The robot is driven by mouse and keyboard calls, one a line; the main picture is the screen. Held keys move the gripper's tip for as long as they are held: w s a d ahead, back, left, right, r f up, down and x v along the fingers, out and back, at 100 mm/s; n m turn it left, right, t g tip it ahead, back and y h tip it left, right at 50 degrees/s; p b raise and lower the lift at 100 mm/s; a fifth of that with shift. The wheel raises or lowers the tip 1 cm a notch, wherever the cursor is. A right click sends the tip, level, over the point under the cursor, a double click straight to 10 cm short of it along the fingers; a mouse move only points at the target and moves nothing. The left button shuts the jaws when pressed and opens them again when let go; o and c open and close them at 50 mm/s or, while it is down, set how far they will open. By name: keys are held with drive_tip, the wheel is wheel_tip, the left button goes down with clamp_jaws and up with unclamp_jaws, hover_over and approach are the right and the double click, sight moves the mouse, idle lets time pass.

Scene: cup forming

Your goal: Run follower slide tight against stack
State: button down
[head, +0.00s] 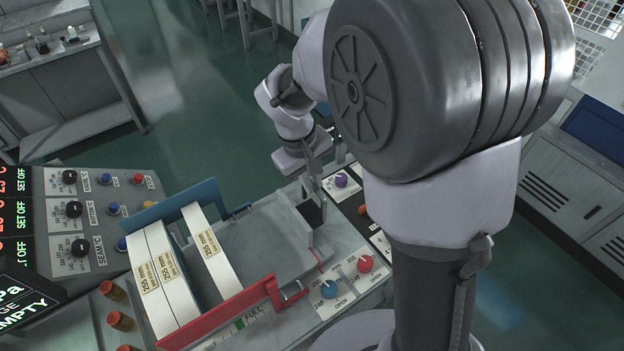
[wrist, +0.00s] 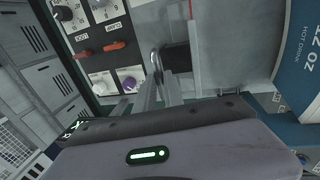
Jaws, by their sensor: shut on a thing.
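The follower slide (head: 320,237) is an upright grey plate with a black block, at the right end of the grey magazine bed. My gripper (head: 316,180) is at its top; in the wrist view the fingers (wrist: 160,92) are shut at its metal loop handle (wrist: 154,60), beside the black block. The stack (head: 165,278) of white labelled blanks stands at the left of the bed, between blue and red rails. One labelled bundle (head: 212,252) stands apart on its right. Bare bed separates that bundle from the slide. A printed blue blank (wrist: 302,60) shows at right in the wrist view.
The blue rail (head: 180,212) and red rail (head: 225,312) flank the bed. A scale marked FULL (head: 252,316) runs along the red side. Blue (head: 329,289) and red (head: 365,263) knobs sit close to the slide. Dial panels (head: 85,215) stand at left.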

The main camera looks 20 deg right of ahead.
drive_tip(key=shift+a, duration=0.1)
drive_tip(key=s+a, duration=0.2)
drive_tip(key=a, duration=0.6)
drive_tip(key=s+a, duration=0.3)
drive_tip(key=a, duration=0.5)
drive_tip(key=shift+s+a, duration=0.2)
drive_tip(key=shift+a, duration=0.05)
drive_tip(key=c, duration=1.5)
unclamp_jaws()
drive_tip(key=shift+o, duration=0.2)
